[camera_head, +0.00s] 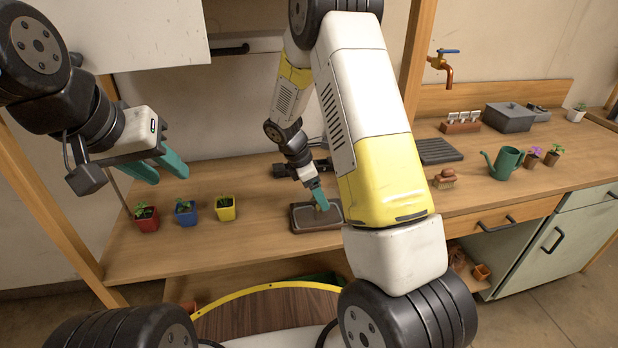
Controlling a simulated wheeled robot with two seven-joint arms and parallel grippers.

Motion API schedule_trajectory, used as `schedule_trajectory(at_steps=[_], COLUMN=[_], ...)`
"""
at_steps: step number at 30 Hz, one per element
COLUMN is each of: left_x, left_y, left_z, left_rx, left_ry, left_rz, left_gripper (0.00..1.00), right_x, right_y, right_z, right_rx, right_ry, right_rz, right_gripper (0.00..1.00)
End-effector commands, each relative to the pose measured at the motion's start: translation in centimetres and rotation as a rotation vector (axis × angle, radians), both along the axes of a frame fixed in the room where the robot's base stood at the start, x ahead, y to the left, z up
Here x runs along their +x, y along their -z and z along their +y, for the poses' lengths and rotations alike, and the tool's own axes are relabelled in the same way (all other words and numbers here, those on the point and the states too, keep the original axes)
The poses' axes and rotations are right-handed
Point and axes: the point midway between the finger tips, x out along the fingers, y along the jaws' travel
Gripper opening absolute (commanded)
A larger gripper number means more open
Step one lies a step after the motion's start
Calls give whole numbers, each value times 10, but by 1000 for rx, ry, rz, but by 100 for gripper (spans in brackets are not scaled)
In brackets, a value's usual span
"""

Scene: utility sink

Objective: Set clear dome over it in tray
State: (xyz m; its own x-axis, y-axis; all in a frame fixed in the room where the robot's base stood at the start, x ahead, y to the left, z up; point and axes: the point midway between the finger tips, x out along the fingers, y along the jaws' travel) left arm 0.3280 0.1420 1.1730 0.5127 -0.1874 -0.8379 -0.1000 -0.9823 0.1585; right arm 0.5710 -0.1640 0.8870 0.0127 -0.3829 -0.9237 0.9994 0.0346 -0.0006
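A dark brown tray (299,226) lies on the wooden counter near its front edge. My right gripper (319,198) points down over the tray, with its teal fingers low above it. Something small and yellowish shows at the fingertips, too small to make out. Whether the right gripper is open or shut cannot be told. My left gripper (160,169) is up at the left, above the counter, with its two teal fingers apart and nothing between them. I cannot make out a clear dome; my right arm hides part of the counter.
Red (147,223), blue (186,215) and yellow (225,212) pots with seedlings stand left of the tray. A green watering can (503,163), a brush (444,180), a ridged dark mat (437,151) and a grey lidded box (508,118) are at the right. Counter between yellow pot and tray is clear.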

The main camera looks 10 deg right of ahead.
Motion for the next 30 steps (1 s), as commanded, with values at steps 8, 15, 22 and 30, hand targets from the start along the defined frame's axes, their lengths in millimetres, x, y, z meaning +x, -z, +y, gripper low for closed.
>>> schedule_trajectory(at_steps=[8, 15, 22, 30], left_x=[0, 0, 0, 0], left_y=[0, 0, 0, 0], left_z=[0, 0, 0, 0], left_rx=[0, 0, 0, 0], left_ry=[0, 0, 0, 0], left_rz=[0, 0, 0, 0], left_gripper=[36, 36, 36, 36], right_x=[0, 0, 1, -1], right_y=[2, -3, -40, -91], right_z=[0, 1, 17, 38], right_rx=[0, 1, 2, 1], right_ry=[0, 1, 0, 0], right_rz=[0, -1, -6, -3], right_gripper=[100, 100, 100, 100])
